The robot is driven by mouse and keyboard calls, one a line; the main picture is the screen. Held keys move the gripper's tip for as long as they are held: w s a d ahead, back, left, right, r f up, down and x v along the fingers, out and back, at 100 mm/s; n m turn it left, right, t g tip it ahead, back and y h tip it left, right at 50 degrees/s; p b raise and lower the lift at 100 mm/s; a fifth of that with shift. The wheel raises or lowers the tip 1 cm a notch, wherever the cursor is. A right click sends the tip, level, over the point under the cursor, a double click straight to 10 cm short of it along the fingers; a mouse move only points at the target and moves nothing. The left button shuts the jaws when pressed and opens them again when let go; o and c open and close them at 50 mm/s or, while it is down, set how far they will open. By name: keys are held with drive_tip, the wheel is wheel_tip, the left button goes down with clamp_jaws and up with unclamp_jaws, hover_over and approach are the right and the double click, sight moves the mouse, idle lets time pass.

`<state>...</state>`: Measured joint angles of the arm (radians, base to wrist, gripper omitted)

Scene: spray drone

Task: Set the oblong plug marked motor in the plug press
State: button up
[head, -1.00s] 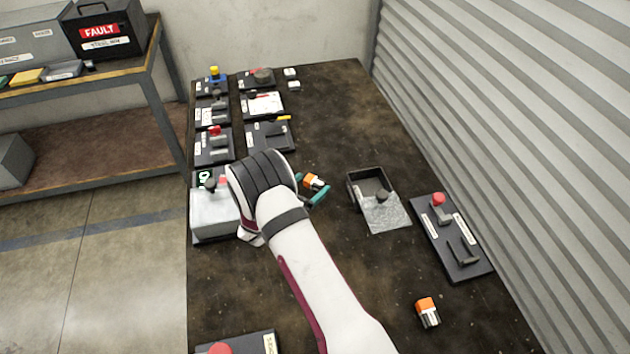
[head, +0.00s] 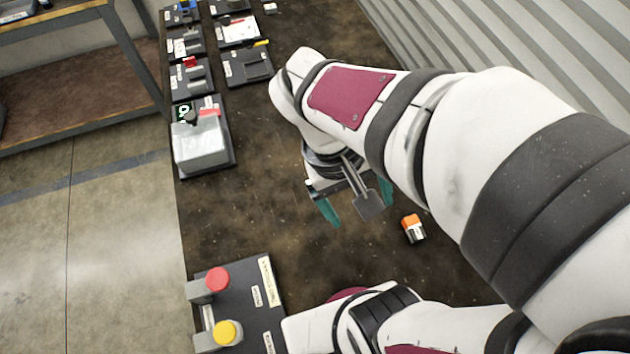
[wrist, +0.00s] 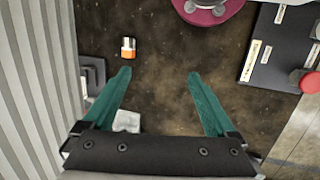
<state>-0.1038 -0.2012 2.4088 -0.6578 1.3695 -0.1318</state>
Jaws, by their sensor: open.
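An orange, white and dark plug (head: 413,228) lies on the brown table, to the right of my gripper. It also shows in the wrist view (wrist: 128,48), beyond the left fingertip. Its marking is too small to read. My gripper (head: 358,204) has its teal fingers spread, with nothing between them; in the wrist view the fingertips (wrist: 158,73) are wide apart above the table. A second orange plug from the earlier frame is not visible in the head view now. I cannot tell which fixture is the plug press; no such label is readable.
A dark panel (head: 252,312) with red and yellow knobs lies at the near left. A grey box station (head: 202,147) stands at the left edge, with several small panels behind it. My arm hides the table's right side. The table between gripper and near panel is clear.

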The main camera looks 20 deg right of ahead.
drive_tip(key=s+a+m+y, duration=0.1)
drive_tip(key=a, duration=0.1)
drive_tip(key=s+a+r+m+t+y, duration=0.1)
drive_tip(key=s+a+m+y, duration=0.1)
drive_tip(key=s+a+m+t+y, duration=0.1)
drive_tip(key=a+m+y, duration=0.1)
drive_tip(key=a, duration=0.1)
drive_tip(key=shift+s+a+r, duration=0.1)
drive_tip(key=shift+s+r, duration=0.05)
drive_tip(key=shift+r, duration=0.05)
drive_tip(key=c, duration=0.3)
drive_tip(key=w+d+n+t, duration=0.1)
drive_tip(key=w+d+n, duration=0.2)
drive_tip(key=w, duration=0.6)
drive_tip(key=w+d+n+y, duration=0.15)
drive_tip(key=w+n, duration=0.25)
drive_tip(key=w, duration=0.6)
drive_tip(key=w+d+n+t, duration=0.1)
drive_tip(key=w+d+n, duration=0.2)
drive_tip(key=w, duration=0.6)
drive_tip(key=w+d+f+n+t, duration=0.1)
drive_tip(key=w+d+f+n, duration=0.4)
drive_tip(key=w+f, duration=0.4)
drive_tip(key=shift+m, duration=0.4)
drive_tip(key=x, duration=0.8)
drive_tip(key=w+d+x, duration=0.1)
drive_tip(key=x, duration=0.3)
drive_tip(key=shift+w+a+f, duration=0.1)
drive_tip(key=shift+a+f, duration=0.05)
drive_tip(key=shift+f, duration=0.15)
